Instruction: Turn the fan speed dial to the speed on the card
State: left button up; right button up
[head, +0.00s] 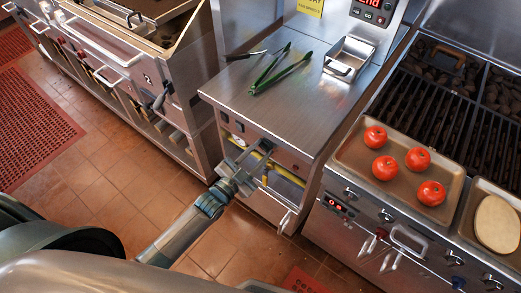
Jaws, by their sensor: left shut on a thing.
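My left gripper (246,162) reaches the front panel of the steel counter (300,100) and is shut there. The knob it appears to hold, likely the fan speed dial, is hidden behind the fingers, so I cannot read its setting. A yellow card (310,6) stands at the back of the counter, cut off by the top edge. Its print is too small to read with certainty. My right gripper is out of view.
Green tongs (279,72) and a small steel pan (348,60) lie on the counter. Tiled floor (110,185) is open at left.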

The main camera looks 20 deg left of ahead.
pick_arm(q)
jog(key=n, duration=0.2)
jog(key=shift+n, duration=0.9)
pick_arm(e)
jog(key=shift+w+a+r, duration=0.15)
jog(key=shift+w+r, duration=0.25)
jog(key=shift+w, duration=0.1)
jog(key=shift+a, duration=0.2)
pick_arm(q)
jog(key=o, duration=1)
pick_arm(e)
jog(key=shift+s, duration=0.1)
pick_arm(q)
jog(key=shift+a, duration=0.1)
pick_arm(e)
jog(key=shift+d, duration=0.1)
